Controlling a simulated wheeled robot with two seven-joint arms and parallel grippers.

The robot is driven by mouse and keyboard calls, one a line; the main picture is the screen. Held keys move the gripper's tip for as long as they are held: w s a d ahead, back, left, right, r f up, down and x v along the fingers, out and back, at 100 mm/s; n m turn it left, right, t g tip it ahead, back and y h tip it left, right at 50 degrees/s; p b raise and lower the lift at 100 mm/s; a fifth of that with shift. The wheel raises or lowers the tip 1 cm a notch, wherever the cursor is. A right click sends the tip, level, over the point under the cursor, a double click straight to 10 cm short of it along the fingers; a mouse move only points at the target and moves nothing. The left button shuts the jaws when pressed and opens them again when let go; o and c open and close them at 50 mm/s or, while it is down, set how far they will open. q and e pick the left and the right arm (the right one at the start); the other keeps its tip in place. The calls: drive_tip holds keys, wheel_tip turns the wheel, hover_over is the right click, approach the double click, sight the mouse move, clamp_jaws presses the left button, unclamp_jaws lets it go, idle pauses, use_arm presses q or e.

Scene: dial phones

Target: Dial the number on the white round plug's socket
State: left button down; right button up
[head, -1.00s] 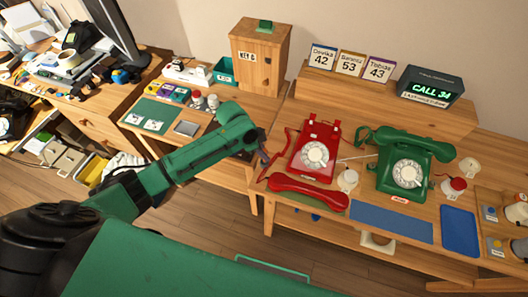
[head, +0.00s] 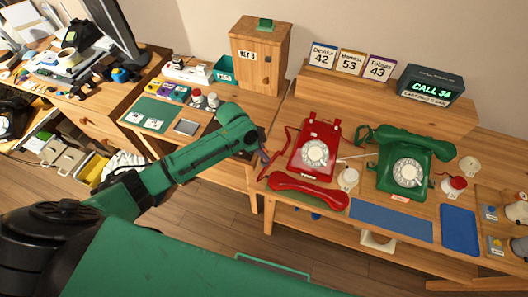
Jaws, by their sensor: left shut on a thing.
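A red dial phone (head: 315,150) stands on the wooden table, its red handset (head: 308,190) off the cradle and lying in front. A green dial phone (head: 408,165) stands to its right with its handset on top. Small white round pieces lie beside the red phone (head: 348,179) and right of the green phone (head: 469,165); I cannot tell which is the plug, and no socket number is readable. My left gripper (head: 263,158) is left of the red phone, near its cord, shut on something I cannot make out. My right gripper is not in view.
Name cards (head: 350,62) read 42, 53 and 43. A dark display (head: 430,88) reads CALL 34. A wooden key box (head: 258,55) stands behind. Blue mats (head: 392,222) lie in front of the green phone. A red-topped white piece (head: 454,184) sits to its right.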

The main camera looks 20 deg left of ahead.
use_arm(q)
drive_tip(key=shift+f+b, duration=0.5)
drive_tip(key=shift+f, duration=0.3)
drive_tip(key=c, duration=0.8)
unclamp_jaws()
drive_tip(key=shift+o, duration=0.2)
drive_tip(key=v, duration=1.4)
drive_tip(key=shift+r+b, duration=0.35)
drive_tip(key=shift+b, duration=0.1)
drive_tip(key=shift+a, duration=0.1)
